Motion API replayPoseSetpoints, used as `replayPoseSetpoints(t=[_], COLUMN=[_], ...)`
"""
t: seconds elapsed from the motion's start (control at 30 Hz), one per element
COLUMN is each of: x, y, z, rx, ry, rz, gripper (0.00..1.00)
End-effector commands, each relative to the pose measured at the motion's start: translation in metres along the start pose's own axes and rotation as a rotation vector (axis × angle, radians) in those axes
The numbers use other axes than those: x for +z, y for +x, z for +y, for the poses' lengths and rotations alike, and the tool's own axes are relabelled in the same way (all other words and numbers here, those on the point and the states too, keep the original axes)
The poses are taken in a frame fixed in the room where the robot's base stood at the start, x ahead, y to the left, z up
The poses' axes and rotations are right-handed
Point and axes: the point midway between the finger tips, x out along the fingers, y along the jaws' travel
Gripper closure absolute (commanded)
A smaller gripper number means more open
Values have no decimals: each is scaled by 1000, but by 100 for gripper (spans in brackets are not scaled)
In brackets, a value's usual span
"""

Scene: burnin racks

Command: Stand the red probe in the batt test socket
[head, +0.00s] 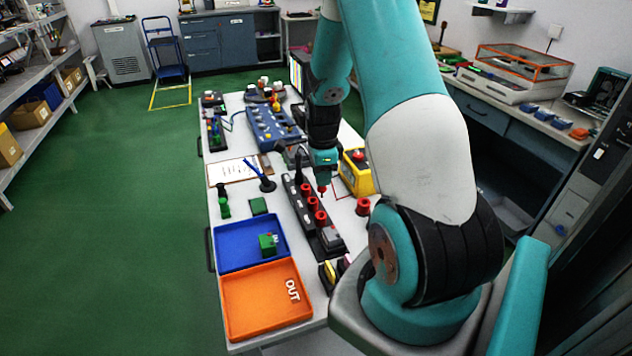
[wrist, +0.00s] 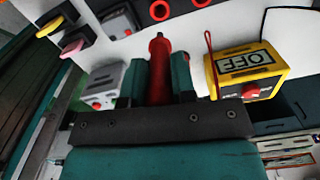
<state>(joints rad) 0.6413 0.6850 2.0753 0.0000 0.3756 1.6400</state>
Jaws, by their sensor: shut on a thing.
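The red probe (wrist: 158,72) is held between the two teal fingers of my gripper (wrist: 160,68) in the wrist view, its narrow end pointing away from the wrist. In the head view, a small red part of the probe (head: 322,190) shows below my gripper (head: 322,174), above the bench. A dark strip (head: 296,203) with several red ring sockets (head: 314,201) lies just left of and below the probe. Two red rings (wrist: 159,11) show at the top of the wrist view, apart from the probe. No socket label is legible, so I cannot tell which is batt test.
A yellow box (wrist: 220,73) reading OFF stands right of my gripper; a grey box (wrist: 102,86) with a red button is on the left. A separate red cylinder (head: 362,206) stands near the strip. Blue (head: 232,258) and orange (head: 235,312) trays lie at the bench's near end.

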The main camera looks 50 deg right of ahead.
Motion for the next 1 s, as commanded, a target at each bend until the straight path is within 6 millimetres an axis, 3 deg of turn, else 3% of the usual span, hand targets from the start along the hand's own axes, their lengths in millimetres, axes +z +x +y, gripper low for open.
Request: replayPoseSetpoints(t=[0.27, 0.7, 1.0], x=[0, 2, 2], y=[14, 53, 58], z=[0, 1, 1], rx=[0, 0, 0], ry=[-1, -3, -3], rz=[0, 0, 0], gripper=[99, 99, 99])
